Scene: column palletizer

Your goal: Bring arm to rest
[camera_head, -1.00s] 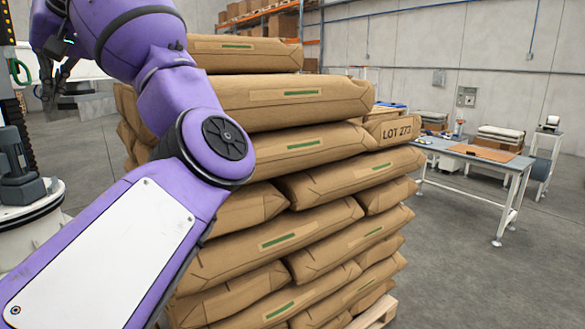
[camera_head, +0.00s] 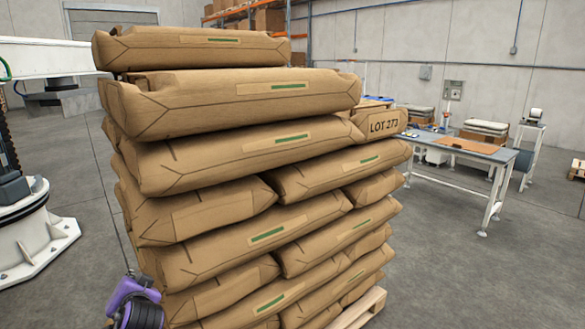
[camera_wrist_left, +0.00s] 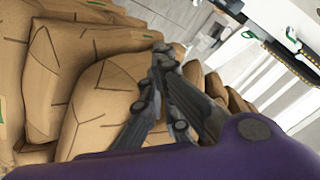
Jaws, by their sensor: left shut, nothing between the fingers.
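My left gripper (camera_wrist_left: 165,50) shows in the left wrist view with its dark fingers together at the tips and nothing between them. It is in front of the brown sacks, and I cannot tell how far off they are. In the head view only a small purple and dark part of my left arm (camera_head: 132,303) shows at the bottom left, low beside the sack stack. The left gripper itself is outside the head view. My right gripper is in neither view.
A tall stack of brown sacks (camera_head: 250,190) stands on a wooden pallet (camera_head: 360,310) in the middle. A white machine base (camera_head: 35,240) stands at the left. A work table (camera_head: 480,150) is at the right. The grey floor (camera_head: 470,280) between stack and table is clear.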

